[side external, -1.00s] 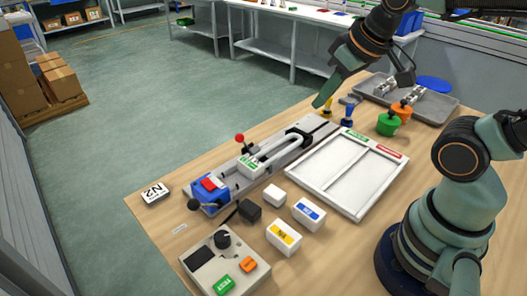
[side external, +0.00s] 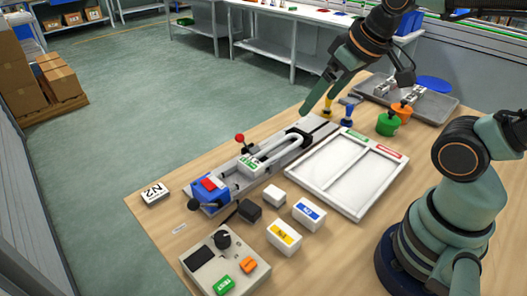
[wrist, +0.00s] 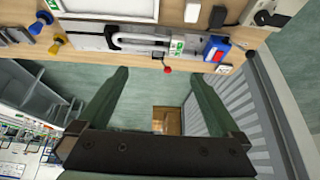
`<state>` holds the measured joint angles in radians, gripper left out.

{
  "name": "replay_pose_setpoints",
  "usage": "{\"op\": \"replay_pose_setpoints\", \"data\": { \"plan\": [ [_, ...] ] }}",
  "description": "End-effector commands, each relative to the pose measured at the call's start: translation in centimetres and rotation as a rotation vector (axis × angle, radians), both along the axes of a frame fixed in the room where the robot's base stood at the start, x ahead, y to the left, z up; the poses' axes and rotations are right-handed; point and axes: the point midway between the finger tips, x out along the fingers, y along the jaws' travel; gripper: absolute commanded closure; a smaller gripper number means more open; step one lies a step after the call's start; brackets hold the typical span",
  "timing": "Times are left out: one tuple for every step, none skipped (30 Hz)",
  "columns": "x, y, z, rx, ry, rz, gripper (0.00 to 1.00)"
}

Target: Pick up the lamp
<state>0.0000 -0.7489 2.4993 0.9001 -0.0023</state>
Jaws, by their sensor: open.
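A white U-shaped tube, apparently the lamp (side external: 281,149), lies along a long grey fixture (side external: 316,133) on the wooden table. It also shows at the top of the wrist view (wrist: 140,37). A green-and-white label block sits at its leg ends. My gripper (side external: 310,100) is above the table near the fixture's far end, apart from the lamp. In the wrist view my gripper (wrist: 158,75) has its two fingers spread wide, with nothing between them.
A red-knobbed lever (side external: 240,139) stands beside the fixture, with a blue block (side external: 209,194) at its near end. A divided white tray (side external: 346,205) lies to the right. Blue and yellow stamps, green and orange pots (side external: 388,123) and a metal tray (side external: 438,105) stand farther back.

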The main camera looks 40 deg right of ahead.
Motion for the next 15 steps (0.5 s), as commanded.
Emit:
{"op": "replay_pose_setpoints", "data": {
  "plan": [
    [0.1,0.0,0.0,-0.005,0.004,0.01,0.0],
    [0.3,0.0,0.1,-0.011,0.008,0.019,0.0],
    [0.5,-0.1,0.1,-0.023,0.017,0.04,0.0],
    [0.8,-0.1,0.1,-0.034,0.026,0.062,0.0],
    [1.1,-0.2,0.1,-0.049,0.037,0.089,0.0],
    [1.6,-0.3,0.2,-0.071,0.054,0.134,0.0],
    [2.1,-0.3,0.1,-0.09,0.069,0.172,0.0],
    [2.6,-0.4,0.1,-0.11,0.085,0.216,0.0],
    [3.3,-0.5,0.0,-0.136,0.107,0.277,0.0],
    [3.9,-0.6,-0.1,-0.155,0.122,0.324,0.0],
    [4.5,-0.7,-0.2,-0.175,0.138,0.37,0.0],
    [5.2,-0.8,-0.4,-0.199,0.158,0.435,0.0],
    [5.8,-0.9,-0.6,-0.215,0.173,0.482,0.0],
    [6.4,-1.1,-0.9,-0.232,0.189,0.532,0.0],
    [7.2,-1.2,-1.2,-0.252,0.208,0.597,0.0]
  ]
}}
